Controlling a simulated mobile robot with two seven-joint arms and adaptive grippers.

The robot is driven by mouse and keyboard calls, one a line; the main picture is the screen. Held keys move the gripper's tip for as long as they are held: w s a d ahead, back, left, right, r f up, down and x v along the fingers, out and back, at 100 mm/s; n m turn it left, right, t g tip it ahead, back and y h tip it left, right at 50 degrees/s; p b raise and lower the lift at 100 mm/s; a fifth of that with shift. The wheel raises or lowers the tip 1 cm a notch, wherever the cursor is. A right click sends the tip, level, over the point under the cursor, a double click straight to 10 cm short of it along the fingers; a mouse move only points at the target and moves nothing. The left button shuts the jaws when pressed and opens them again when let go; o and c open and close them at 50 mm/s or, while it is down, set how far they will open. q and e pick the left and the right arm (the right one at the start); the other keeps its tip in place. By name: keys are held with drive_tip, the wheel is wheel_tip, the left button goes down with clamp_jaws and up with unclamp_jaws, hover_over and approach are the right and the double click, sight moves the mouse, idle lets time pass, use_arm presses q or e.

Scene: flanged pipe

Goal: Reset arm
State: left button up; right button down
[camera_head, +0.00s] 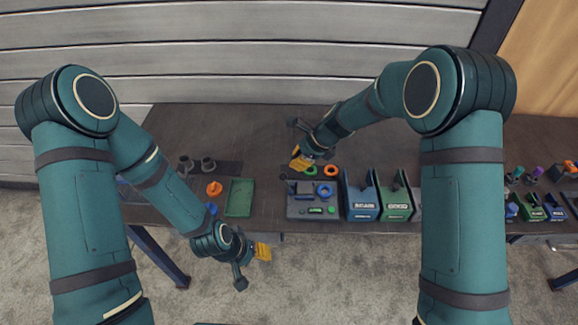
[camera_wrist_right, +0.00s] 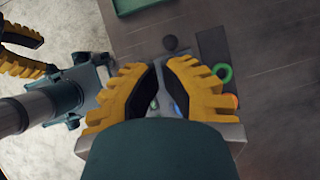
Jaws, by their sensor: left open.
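My left gripper (camera_head: 263,251) is open and empty, in front of the table's front edge and over the carpet. Its yellow fingers also show at the left of the right wrist view (camera_wrist_right: 22,52). My right gripper (camera_head: 300,161) is over the table, above the back of a grey parts tray (camera_head: 293,210). In the right wrist view its yellow fingers (camera_wrist_right: 160,68) stand apart with a narrow gap and nothing visible between them. Two dark flanged pipe pieces (camera_head: 208,165) stand at the left of the table. An orange flanged part (camera_head: 214,188) lies near them.
A green tray (camera_head: 239,198) lies near the front edge. A green ring (camera_head: 311,171) and an orange ring (camera_head: 330,171) lie behind the grey tray. Blue (camera_head: 362,208) and green (camera_head: 396,208) bins stand right of it. The table's back left is clear.

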drive_tip(key=shift+s+d+r, duration=0.1)
drive_tip(key=shift+d+r, duration=0.05)
drive_tip(key=shift+r, duration=0.15)
